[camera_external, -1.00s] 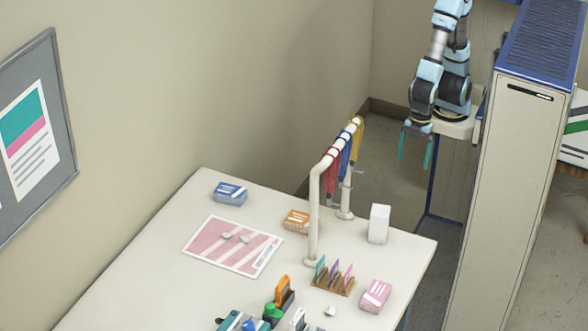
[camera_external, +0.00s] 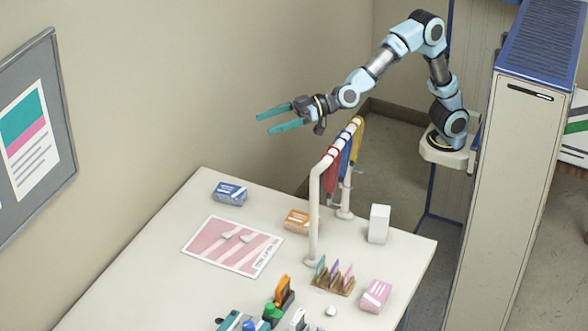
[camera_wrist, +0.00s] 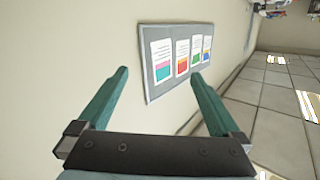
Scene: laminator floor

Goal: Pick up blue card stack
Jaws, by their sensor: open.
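The blue card stack (camera_external: 229,193) is a small blue and white block lying on the white table near its far left corner. My gripper (camera_external: 262,123) is open and empty in the air above and to the right of the stack, well clear of the table. Its two teal fingers point left. In the wrist view my gripper (camera_wrist: 160,80) has its fingers spread with nothing between them, and the card stack is not in that view.
A white rack (camera_external: 314,210) with hanging coloured lanyards stands on the table below my arm. An orange stack (camera_external: 297,221), a pink stack (camera_external: 375,296), a white box (camera_external: 379,224) and a pink poster (camera_external: 233,246) lie around. A wall board (camera_wrist: 155,88) faces the wrist camera.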

